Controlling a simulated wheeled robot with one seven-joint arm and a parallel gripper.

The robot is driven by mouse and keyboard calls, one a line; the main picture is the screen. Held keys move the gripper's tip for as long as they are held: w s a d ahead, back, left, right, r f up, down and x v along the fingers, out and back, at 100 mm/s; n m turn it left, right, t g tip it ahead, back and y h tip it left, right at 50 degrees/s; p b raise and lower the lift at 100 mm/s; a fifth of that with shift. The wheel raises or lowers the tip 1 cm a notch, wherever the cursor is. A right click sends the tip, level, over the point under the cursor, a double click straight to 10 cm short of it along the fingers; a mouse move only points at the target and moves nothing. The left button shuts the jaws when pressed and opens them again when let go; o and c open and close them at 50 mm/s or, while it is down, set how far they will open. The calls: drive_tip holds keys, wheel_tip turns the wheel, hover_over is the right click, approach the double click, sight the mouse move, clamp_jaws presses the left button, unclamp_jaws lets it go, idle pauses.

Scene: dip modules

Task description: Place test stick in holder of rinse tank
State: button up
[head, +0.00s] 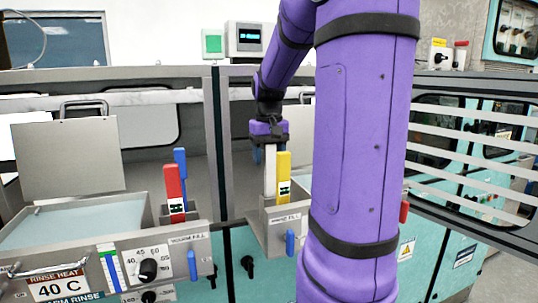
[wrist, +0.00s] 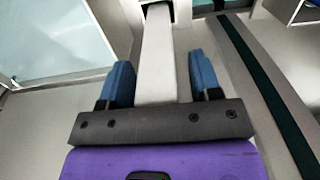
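A pale grey test stick (head: 270,172) stands upright beside a yellow stick at the right-hand tank in the head view. In the wrist view the pale stick (wrist: 157,60) runs away from my gripper, its far end at a small dark-slotted holder (wrist: 155,10). My gripper (head: 268,143) is at the stick's top in the head view. In the wrist view its blue fingers (wrist: 161,70) stand on both sides of the stick, with a visible gap on the right. Whether the stick is fully seated is hard to see.
The yellow stick (head: 284,178) is close beside the pale one. A red stick (head: 175,185) and a blue stick (head: 181,165) stand at the left tank (head: 140,215), labelled warm rinse. A grey post (head: 222,150) rises between the bays. My arm hides the right tank's right side.

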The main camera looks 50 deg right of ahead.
wheel_tip(320, 180, up, 11)
drive_tip(key=shift+r, duration=0.2)
drive_tip(key=shift+a+r, duration=0.15)
drive_tip(key=shift+r, duration=0.25)
drive_tip(key=s+a+f+n+t, duration=0.1)
drive_tip(key=s+a+f+n, duration=0.1)
drive_tip(key=a, duration=0.6)
drive_tip(key=s+a+f+n+t, duration=0.2)
drive_tip(key=s+a+f, duration=0.2)
drive_tip(key=a, duration=0.5)
drive_tip(key=s+a+f+n+t, duration=0.2)
drive_tip(key=s+a+f, duration=0.2)
drive_tip(key=a, duration=0.5)
drive_tip(key=shift+s+a, duration=0.2)
drive_tip(key=shift+s, duration=0.6)
